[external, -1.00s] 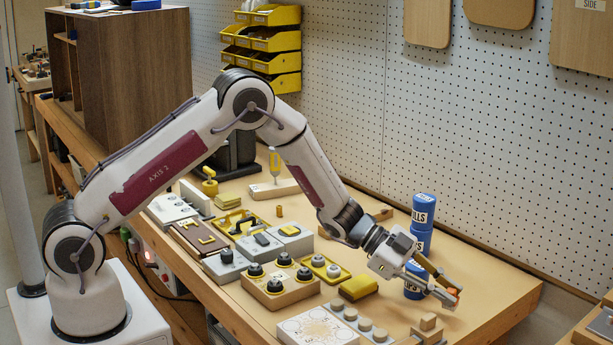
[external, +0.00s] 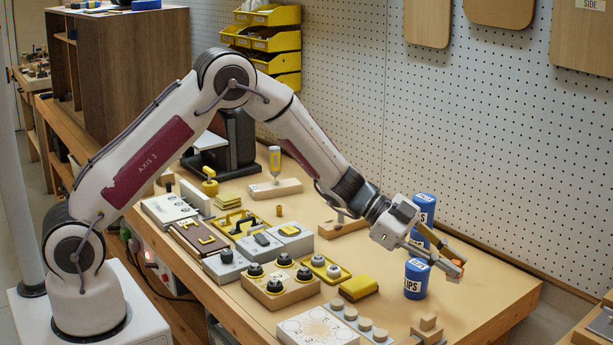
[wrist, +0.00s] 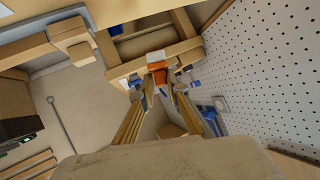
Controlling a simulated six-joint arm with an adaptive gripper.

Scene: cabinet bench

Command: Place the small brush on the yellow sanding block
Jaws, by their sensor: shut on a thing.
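My gripper (external: 455,268) is above the right part of the bench, beyond the blue cans. It is shut on a small orange and tan thing, which looks like the small brush (wrist: 157,66). The fingers hide part of it, so its bristles and handle are hard to make out. The yellow sanding block (external: 358,287) lies flat on the bench, left of and nearer than my gripper. Its top looks bare. I cannot pick it out in the wrist view.
A lettered blue can (external: 414,280) stands just below and left of my gripper; another blue can (external: 424,208) is behind. A row of round knobs (external: 365,325) and a wooden block with black knobs (external: 281,286) flank the sanding block. The pegboard (external: 480,150) bounds the back.

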